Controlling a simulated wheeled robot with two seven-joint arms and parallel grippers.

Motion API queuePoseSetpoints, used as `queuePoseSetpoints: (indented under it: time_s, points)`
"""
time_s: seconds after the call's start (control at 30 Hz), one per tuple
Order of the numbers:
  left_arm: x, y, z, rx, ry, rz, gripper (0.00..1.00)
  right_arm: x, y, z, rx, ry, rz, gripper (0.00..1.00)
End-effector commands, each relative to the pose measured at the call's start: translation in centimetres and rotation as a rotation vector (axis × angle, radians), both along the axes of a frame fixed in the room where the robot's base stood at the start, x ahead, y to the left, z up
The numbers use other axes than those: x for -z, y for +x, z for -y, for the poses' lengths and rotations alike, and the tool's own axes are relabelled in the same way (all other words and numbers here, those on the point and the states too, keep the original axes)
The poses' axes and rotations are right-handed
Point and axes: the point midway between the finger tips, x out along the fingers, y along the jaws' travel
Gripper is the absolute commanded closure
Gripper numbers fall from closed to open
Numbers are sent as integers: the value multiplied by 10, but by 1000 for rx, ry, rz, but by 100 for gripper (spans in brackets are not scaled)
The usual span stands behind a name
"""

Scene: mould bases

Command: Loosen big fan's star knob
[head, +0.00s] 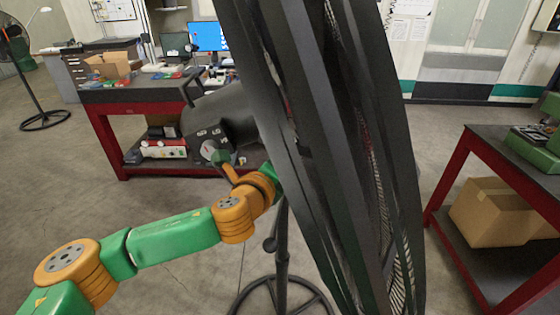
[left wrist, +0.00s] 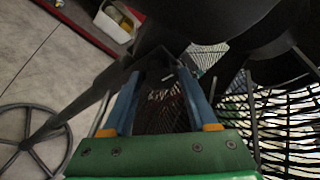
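The big fan (head: 345,150) stands very close in the middle of the head view, its dark cage seen nearly edge-on. Its dark motor housing (head: 222,115) with a round dial sticks out to the left. My left arm reaches to the fan's stand side, and its gripper is hidden behind the fan there. In the left wrist view my left gripper (left wrist: 162,78) has two blue fingers spread apart, with the fan's dark bracket (left wrist: 160,57) at their tips. Cage wires show through the gap. I cannot make out the star knob for certain. My right gripper is not in view.
The fan's pole (head: 283,235) and ring base (head: 240,299) stand on the floor below. A red-framed workbench (head: 105,150) is behind at left, another table (head: 480,150) with a cardboard box (head: 500,212) at right. A smaller fan (head: 15,50) stands far left.

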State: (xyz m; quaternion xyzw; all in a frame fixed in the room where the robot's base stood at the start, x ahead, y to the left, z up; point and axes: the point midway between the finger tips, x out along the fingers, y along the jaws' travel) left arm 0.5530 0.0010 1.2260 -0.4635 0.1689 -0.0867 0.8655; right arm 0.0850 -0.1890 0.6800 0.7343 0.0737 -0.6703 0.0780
Motion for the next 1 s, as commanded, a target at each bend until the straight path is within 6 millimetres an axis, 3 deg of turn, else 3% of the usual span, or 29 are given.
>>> queuePoseSetpoints:
  time_s: [0.37, 1.0]
  points:
    - [5, 0, 0, 1, -70, -1, 97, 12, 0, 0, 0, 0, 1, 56]
    - [16, 0, -1, 1, -632, 4, 97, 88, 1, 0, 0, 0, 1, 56]
